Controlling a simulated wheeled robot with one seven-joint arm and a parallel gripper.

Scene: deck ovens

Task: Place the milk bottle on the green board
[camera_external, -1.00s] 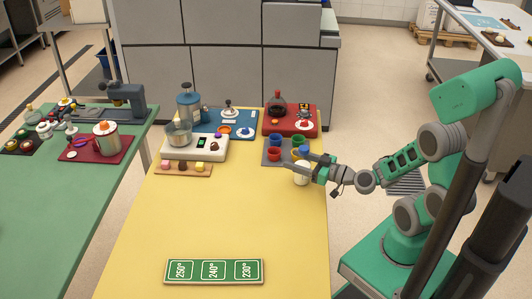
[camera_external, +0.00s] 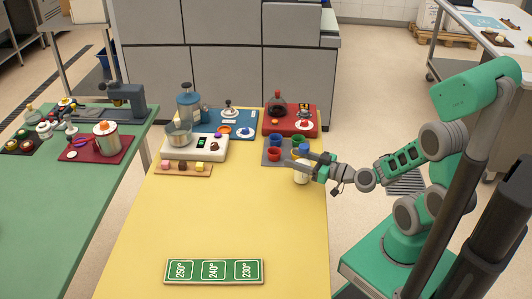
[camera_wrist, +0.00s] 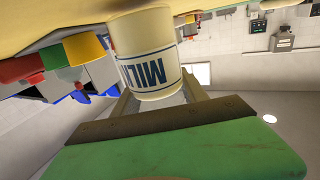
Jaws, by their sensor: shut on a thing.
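The milk bottle (camera_external: 301,177) is cream white with a blue cap and stands upright at the right side of the yellow table. My gripper (camera_external: 304,168) is shut on the milk bottle, reaching in from the right; its fingers cover the bottle's middle. In the wrist view the milk bottle (camera_wrist: 148,48) shows upside down with blue "MILK" lettering, between the fingers of my gripper (camera_wrist: 155,88). The green board (camera_external: 214,271) lies flat at the near edge of the table, with panels reading 250°, 240° and 230°.
A grey tray (camera_external: 270,161) with coloured cups is just behind the bottle. A red tray (camera_external: 292,130), a blue tray (camera_external: 242,118) and a white scale (camera_external: 190,153) with a bowl stand farther back. The yellow table (camera_external: 225,220) is clear between the bottle and the green board.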

